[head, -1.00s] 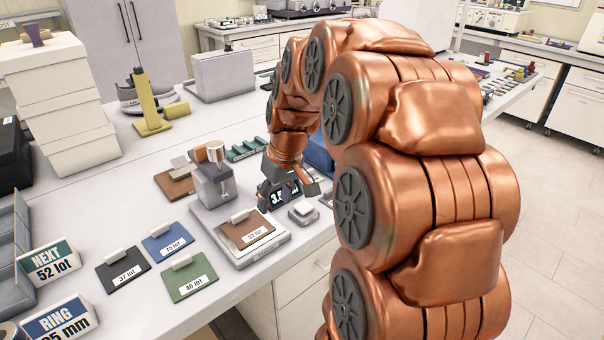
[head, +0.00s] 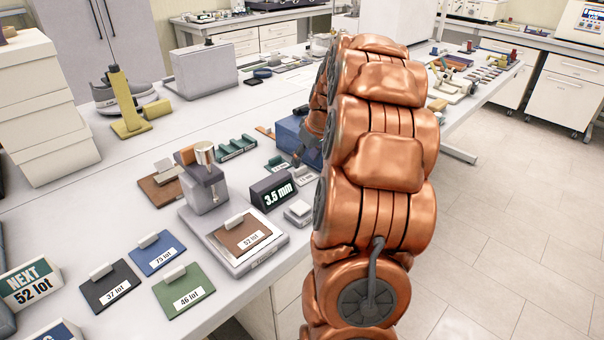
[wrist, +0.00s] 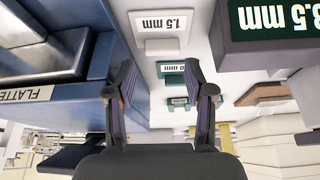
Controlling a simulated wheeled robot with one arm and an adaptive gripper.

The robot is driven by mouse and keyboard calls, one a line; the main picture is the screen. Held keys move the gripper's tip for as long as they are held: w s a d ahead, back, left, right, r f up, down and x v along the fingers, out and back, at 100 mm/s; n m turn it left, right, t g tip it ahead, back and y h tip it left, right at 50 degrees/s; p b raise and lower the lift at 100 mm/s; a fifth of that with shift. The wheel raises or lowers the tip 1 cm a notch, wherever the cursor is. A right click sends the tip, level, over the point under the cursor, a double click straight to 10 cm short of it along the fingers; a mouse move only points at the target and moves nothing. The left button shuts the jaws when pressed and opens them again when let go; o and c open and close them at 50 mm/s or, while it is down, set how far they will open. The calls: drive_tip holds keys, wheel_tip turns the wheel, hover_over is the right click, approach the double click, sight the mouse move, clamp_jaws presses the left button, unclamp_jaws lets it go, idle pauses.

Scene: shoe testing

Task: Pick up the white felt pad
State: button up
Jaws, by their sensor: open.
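A white pad (wrist: 160,22) with a "1.5 mm" label and a small raised grip lies flat at the top of the wrist view. It appears to be the small pale pad (head: 305,177) beside the blue box in the head view, partly hidden by my arm. My gripper (wrist: 160,82) is open and empty. Its fingers point toward the white pad, which is ahead of the fingertips and apart from them. A teal pad (wrist: 170,66) shows between the fingertips. In the head view my gripper (head: 307,153) is mostly hidden behind my arm.
A blue box (wrist: 75,103) stands close to the left of my gripper in the wrist view. A dark "3.5 mm" display (head: 272,192) stands near the pads. A scale (head: 245,253) holds a brown "52 lot" card (head: 240,240). Blue, black and green cards lie on the front left.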

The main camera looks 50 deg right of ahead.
sight(300, 168)
drive_tip(key=shift+p+x, duration=0.7)
drive_tip(key=shift+x, duration=1.65)
drive_tip(key=shift+w+a, duration=0.1)
drive_tip(key=c, duration=0.4)
drive_tip(key=shift+r, duration=0.1)
